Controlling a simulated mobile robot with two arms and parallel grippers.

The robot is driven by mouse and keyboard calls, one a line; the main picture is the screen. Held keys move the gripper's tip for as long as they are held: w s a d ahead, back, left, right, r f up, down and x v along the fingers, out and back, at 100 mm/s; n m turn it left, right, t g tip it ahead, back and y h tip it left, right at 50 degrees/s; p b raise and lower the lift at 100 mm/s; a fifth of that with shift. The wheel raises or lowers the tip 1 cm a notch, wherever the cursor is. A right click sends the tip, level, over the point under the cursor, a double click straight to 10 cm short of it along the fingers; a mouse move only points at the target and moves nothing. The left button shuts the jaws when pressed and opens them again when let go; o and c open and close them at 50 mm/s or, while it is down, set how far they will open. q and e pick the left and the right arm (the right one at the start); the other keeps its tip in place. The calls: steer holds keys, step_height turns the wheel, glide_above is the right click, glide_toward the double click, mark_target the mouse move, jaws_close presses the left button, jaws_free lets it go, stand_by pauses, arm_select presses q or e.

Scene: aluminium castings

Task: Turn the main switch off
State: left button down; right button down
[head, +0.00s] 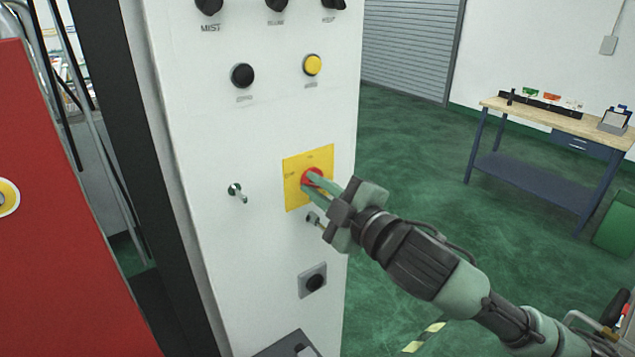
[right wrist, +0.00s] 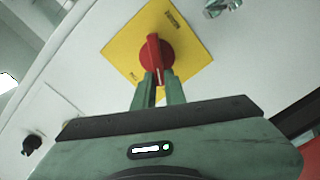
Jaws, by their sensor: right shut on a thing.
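The main switch is a red rotary knob (head: 311,177) on a yellow square plate (head: 294,192), set on a white control panel (head: 240,130). In the right wrist view the red knob (right wrist: 153,50) has a raised handle that stands nearly upright in the picture, on the yellow plate (right wrist: 185,35) seen as a diamond. My right gripper (head: 314,182) reaches in from the right, its fingers shut on the lower end of the knob's handle. The fingers (right wrist: 157,85) also show in the right wrist view. The plate's lettering is too small to read. My left gripper is not in view.
A keyed lock (head: 237,191) sticks out left of the plate, and another (head: 313,219) sits below it. Black (head: 243,75) and yellow (head: 312,65) buttons are above. A red surface (head: 60,220) stands at left. A workbench (head: 550,120) stands far right, with open green floor between.

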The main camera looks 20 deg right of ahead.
steer(key=shift+f, duration=0.1)
stand_by(0.3)
steer(key=c, duration=1.5)
jaws_free()
steer(key=shift+o, duration=0.2)
steer(key=p+v, duration=0.1)
steer(key=v, duration=0.6)
steer(key=shift+s+p, duration=0.35)
steer(key=shift+s, duration=0.05)
steer(key=shift+d, duration=0.15)
